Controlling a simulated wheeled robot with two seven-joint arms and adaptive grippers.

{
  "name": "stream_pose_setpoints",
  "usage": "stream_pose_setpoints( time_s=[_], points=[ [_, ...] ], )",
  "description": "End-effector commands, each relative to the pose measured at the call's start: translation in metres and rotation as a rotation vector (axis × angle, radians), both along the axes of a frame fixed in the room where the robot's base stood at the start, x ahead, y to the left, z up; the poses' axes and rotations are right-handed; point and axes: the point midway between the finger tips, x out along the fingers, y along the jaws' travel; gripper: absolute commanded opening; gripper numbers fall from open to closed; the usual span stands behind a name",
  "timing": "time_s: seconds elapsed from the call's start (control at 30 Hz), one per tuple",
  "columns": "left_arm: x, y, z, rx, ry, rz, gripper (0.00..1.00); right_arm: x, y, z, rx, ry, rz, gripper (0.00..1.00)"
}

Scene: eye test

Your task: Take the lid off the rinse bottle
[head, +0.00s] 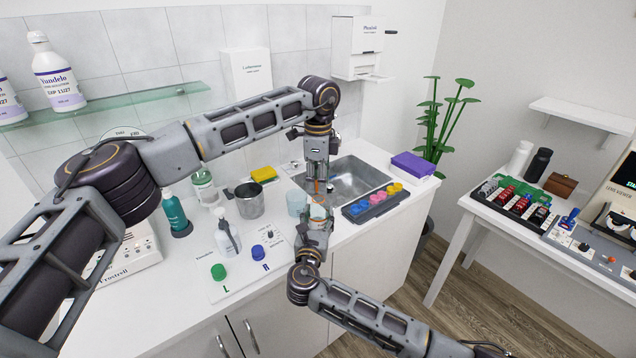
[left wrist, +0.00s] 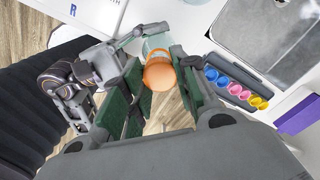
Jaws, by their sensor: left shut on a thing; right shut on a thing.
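In the head view my left gripper (head: 318,188) points down from above and is shut. In the left wrist view the rounded orange lid (left wrist: 159,76) sits between its green-padded fingers (left wrist: 158,84). My right gripper (head: 317,222) reaches up from below, just under the left one, and is shut on the rinse bottle (head: 318,211). Most of the bottle is hidden by the fingers, and only a small pale part with orange at its top shows. I cannot tell whether the lid is seated on the bottle or apart from it.
A pale blue tumbler (head: 296,202) stands close on the left, beside a steel beaker (head: 250,201). A dark tray of coloured pots (head: 370,205) lies right, in front of the sink (head: 352,179). A white spray bottle (head: 227,238) and a marked board (head: 238,277) are at front left.

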Motion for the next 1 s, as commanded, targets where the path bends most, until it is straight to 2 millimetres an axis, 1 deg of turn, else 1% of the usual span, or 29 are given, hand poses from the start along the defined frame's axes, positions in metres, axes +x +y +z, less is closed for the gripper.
stream_pose_setpoints(
  time_s=[0.1, 0.33, 0.43, 0.67, 0.7, 0.87, 1.0],
  points=[
    [0.000, 0.000, 0.011, 0.000, -0.001, 0.000, 0.01, 0.000, 0.000, 0.000, -0.001, 0.001, -0.001, 0.00],
    [0.000, 0.000, 0.030, 0.000, -0.001, 0.000, 0.01, 0.000, 0.000, 0.000, -0.001, 0.001, -0.001, 0.00],
    [0.000, 0.000, 0.033, 0.001, 0.000, 0.001, 0.01, 0.000, 0.000, 0.000, -0.001, 0.001, -0.001, 0.00],
    [0.000, 0.000, 0.033, 0.000, 0.000, 0.000, 0.01, 0.000, 0.000, 0.000, -0.001, 0.001, -0.001, 0.00],
    [0.000, 0.000, 0.033, 0.000, 0.000, 0.000, 0.01, 0.000, 0.000, 0.000, -0.001, 0.001, -0.001, 0.55],
    [0.000, 0.000, 0.033, 0.000, 0.000, 0.000, 0.01, 0.000, 0.000, 0.000, 0.000, 0.001, 0.000, 0.75],
    [0.000, 0.000, 0.033, 0.000, 0.000, 0.000, 0.01, 0.000, 0.000, 0.000, 0.000, 0.000, 0.000, 0.75]
  ],
)
